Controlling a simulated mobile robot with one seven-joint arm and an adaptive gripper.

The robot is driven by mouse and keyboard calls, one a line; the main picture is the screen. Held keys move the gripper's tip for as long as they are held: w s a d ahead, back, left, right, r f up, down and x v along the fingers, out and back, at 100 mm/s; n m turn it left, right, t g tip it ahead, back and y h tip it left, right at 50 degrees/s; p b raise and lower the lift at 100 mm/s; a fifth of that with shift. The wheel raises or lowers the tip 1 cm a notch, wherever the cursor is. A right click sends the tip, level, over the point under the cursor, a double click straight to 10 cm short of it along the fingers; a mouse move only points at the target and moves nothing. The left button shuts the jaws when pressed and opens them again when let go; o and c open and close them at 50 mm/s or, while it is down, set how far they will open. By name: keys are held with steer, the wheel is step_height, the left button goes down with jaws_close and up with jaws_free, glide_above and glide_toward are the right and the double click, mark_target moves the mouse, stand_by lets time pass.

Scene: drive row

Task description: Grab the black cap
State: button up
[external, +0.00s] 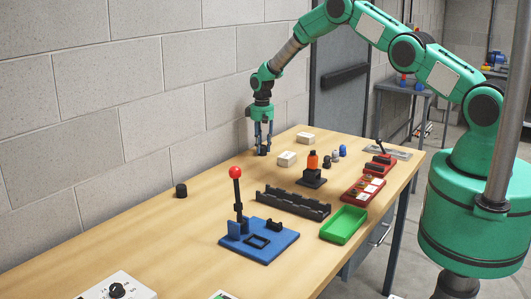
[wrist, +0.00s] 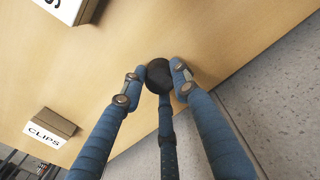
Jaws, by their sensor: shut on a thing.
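My gripper (external: 263,152) is low over the far back part of the table, close to the block wall. In the wrist view, its blue fingers (wrist: 158,84) are closed around a round black cap (wrist: 158,72), which sits between the fingertips. A dark finger runs up to the cap from below. In the external view the fingers mostly hide the cap, and I cannot tell whether it touches the tabletop.
Two white-fronted boxes (external: 287,159) (external: 305,138) stand right of my gripper; one reads CLIPS (wrist: 45,135) in the wrist view. Another black cylinder (external: 181,190) stands at the left. A blue red-knobbed fixture (external: 260,243), black rack (external: 293,204) and green tray (external: 343,224) are nearer.

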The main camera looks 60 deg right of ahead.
mark_target(262, 146)
steer(key=shift+r, duration=0.1)
step_height(262, 146, up, 10)
stand_by(0.7)
